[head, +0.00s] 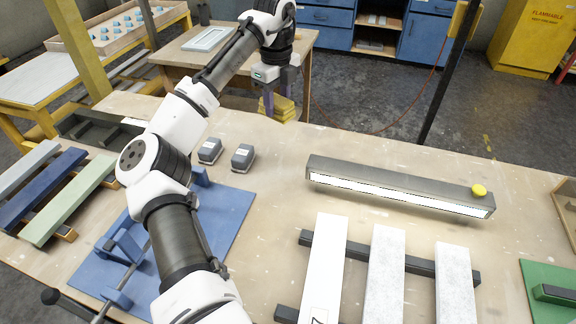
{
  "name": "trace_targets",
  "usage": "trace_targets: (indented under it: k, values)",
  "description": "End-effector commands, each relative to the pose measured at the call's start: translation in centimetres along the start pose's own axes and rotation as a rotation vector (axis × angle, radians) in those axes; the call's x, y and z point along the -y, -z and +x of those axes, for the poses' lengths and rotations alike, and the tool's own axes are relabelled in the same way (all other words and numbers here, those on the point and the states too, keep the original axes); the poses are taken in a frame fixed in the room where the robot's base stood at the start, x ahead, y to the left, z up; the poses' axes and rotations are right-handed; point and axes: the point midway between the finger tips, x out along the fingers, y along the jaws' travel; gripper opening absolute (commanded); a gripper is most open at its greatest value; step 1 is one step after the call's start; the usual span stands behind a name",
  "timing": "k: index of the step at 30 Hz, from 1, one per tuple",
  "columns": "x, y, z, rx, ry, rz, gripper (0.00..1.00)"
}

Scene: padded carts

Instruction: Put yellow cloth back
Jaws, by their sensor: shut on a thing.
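The yellow cloth (284,112) shows as a folded, layered yellow bundle between the purple fingers of my gripper (281,98). My gripper points down and is shut on the cloth. In the picture, the cloth lies at the far edge of the wooden bench (345,143). I cannot tell how high it is above the bench or whether it touches it. The fingers hide part of the cloth.
Two grey blocks (243,158) stand near the bench's far left. A long light bar (397,188) with a yellow knob (479,190) lies at right. White slats (386,275) fill the front. A blue fixture (228,215) is beside my arm. A smaller table (178,55) stands behind.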

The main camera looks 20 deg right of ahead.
Motion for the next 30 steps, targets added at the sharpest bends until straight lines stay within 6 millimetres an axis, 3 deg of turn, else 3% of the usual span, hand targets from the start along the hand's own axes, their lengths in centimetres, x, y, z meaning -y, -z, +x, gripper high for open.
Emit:
trace_targets:
  k: [5, 18, 30]
  values:
    - [-0.1, -0.1, 2.5, -0.007, -0.001, -0.002, 0.18]
    - [-0.2, -0.2, 12.9, -0.003, -0.002, -0.005, 0.18]
    - [-0.2, -0.1, 17.1, -0.003, -0.001, -0.003, 0.18]
